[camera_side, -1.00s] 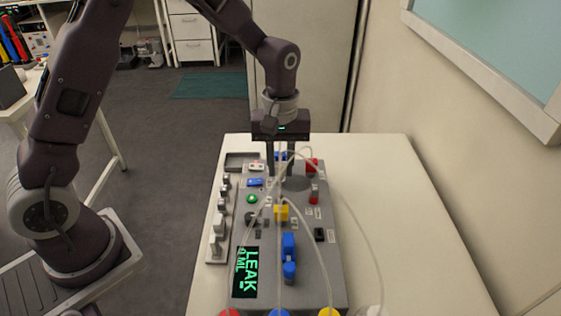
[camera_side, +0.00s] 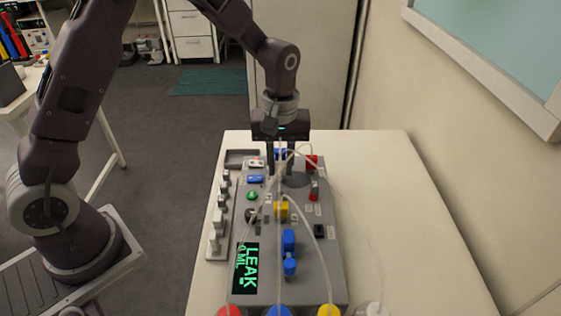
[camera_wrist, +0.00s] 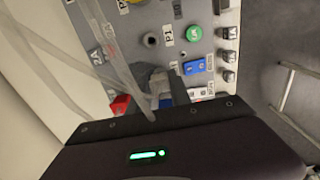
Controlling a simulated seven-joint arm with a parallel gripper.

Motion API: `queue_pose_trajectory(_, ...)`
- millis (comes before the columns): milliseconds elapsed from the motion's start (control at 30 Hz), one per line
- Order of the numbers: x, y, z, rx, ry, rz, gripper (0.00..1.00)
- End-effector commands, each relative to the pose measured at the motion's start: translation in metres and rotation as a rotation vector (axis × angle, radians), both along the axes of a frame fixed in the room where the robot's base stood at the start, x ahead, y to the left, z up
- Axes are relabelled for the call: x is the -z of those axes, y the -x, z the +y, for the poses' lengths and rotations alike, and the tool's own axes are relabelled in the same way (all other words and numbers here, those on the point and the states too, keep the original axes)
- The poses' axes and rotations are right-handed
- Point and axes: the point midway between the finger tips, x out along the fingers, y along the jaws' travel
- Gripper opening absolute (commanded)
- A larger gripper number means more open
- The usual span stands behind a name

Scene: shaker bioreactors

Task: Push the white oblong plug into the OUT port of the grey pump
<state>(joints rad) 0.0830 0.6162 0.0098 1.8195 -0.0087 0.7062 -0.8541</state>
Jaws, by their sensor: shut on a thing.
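The grey pump (camera_side: 318,262) is a long sloped panel on the white table, with a green-lit display reading LEAK and ML. My gripper (camera_side: 279,172) points down at the panel's far end, between the blue and red fittings. It is shut on the white oblong plug, which is mostly hidden by the fingers; a pale shape shows between them (camera_wrist: 158,84) in the wrist view. A clear tube runs from there. I cannot pick out the OUT port, or tell whether the plug touches the panel.
Clear tubes loop over the panel towards red (camera_side: 229,311), blue (camera_side: 278,311), yellow (camera_side: 328,311) and white (camera_side: 377,309) caps at the front. A green button (camera_side: 252,196), a yellow fitting (camera_side: 281,210) and a blue fitting (camera_side: 289,250) stand up. The table's right side (camera_side: 400,210) is clear.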

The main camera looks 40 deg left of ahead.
Motion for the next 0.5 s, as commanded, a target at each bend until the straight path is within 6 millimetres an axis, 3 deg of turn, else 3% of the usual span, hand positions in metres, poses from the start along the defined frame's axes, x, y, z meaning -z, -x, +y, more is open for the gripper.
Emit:
queue_pose_trajectory(367, 0.0044, 0.0, 0.0, 0.0, 0.0, 0.0, 0.0)
queue_pose_trajectory(400, 0.0043, 0.0, 0.0, 0.0, 0.0, 0.0, 0.3)
queue_pose_trajectory(500, 0.0042, 0.0, 0.0, 0.0, 0.0, 0.0, 0.5)
